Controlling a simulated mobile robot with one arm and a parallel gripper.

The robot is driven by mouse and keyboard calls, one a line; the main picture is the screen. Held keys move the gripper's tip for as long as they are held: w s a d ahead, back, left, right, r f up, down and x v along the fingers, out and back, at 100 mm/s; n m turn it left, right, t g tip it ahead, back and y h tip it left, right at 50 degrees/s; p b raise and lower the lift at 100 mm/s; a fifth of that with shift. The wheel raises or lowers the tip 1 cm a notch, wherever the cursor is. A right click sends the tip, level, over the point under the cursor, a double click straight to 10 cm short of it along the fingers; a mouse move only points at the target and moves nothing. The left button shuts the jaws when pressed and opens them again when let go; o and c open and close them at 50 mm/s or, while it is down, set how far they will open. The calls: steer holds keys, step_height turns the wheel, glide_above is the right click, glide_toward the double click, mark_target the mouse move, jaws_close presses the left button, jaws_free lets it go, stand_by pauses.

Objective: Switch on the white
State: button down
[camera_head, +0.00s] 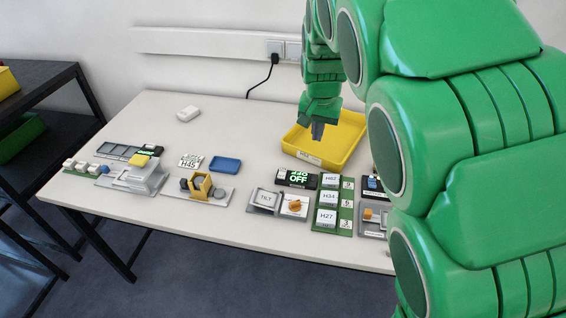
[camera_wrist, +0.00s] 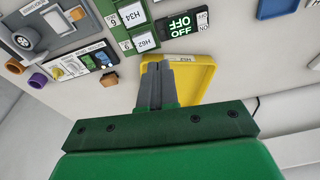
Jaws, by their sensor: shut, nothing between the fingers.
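The task names only "the white", and several white parts are in view. A white block (camera_head: 188,114) lies alone at the back left of the table. White blocks (camera_head: 76,165) sit on a green base at the far left. White-topped blocks marked H62 (camera_head: 331,181), H34 (camera_head: 329,198) and H27 (camera_head: 326,217) stand on a green strip. A black display (camera_head: 298,179) beside them reads OFF; it also shows in the wrist view (camera_wrist: 180,27).
The yellow tray (camera_head: 352,136) is at the back, seen in the wrist view too (camera_wrist: 205,75). A TILT panel (camera_head: 265,200) and an orange knob (camera_head: 295,205) stand near the front. A blue tray (camera_head: 226,164) lies left of centre. The back left table area is mostly clear.

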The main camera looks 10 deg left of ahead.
steer(key=n, duration=0.1)
glide_above(283, 169)
steer(key=s, duration=0.3)
step_height(283, 169, down, 7)
steer(key=shift+w, duration=0.25)
steer(key=f, duration=0.4)
steer(key=w+f, duration=0.1)
steer(key=f, duration=0.4)
steer(key=w+f, duration=0.1)
steer(key=f, duration=0.3)
steer(key=shift+w+f, duration=0.2)
steer(key=shift+f, duration=0.2)
steer(key=shift+w+f, duration=0.1)
steer(key=shift+w+a+f, duration=0.1)
steer(key=shift+w, duration=0.05)
steer(key=shift+f+g, duration=0.15)
steer(key=shift+g, duration=0.25)
steer(key=shift+s, duration=0.3)
